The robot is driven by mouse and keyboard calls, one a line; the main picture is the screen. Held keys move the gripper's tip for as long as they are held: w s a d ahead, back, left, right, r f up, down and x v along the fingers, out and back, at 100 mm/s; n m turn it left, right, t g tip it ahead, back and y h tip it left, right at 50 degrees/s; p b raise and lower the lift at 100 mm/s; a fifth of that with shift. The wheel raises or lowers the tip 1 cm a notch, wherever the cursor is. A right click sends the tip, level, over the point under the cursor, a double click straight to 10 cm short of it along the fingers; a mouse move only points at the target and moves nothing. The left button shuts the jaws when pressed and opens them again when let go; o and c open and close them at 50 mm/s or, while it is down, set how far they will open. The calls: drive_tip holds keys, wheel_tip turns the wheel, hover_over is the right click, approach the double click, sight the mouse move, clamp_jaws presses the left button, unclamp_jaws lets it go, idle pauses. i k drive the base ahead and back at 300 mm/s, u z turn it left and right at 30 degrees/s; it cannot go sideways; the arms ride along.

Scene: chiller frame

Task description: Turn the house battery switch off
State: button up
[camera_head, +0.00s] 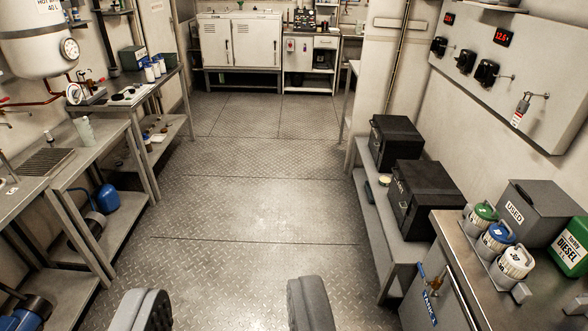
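A pale panel (540,75) is on the right wall. It carries a row of black rotary switches: a far one (439,46), a middle one (465,62) and a near one (487,73). Their labels are not readable, so I cannot tell which is the house battery switch or how each is set. Two red displays sit above them; the nearer display (502,37) seems to read about 12.6. My gripper (230,290) is open and empty at the bottom, over the floor, well away from the panel.
Below the panel, two black boxes (428,190) stand on a low grey bench (392,240). A counter at near right holds capped jars (497,238), a grey USED box (540,212) and a green diesel can (574,246). Benches line the left. The middle floor (255,195) is clear.

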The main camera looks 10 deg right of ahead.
sight(435, 45)
drive_tip(key=u, duration=0.05)
drive_tip(key=i, duration=2.6)
drive_tip(key=z, duration=0.2)
drive_tip(key=i, duration=1.3)
drive_tip(key=z, duration=0.65)
drive_tip(key=i, duration=1.3)
drive_tip(key=z, duration=0.55)
drive_tip(key=i, duration=0.9)
drive_tip(key=z, duration=0.2)
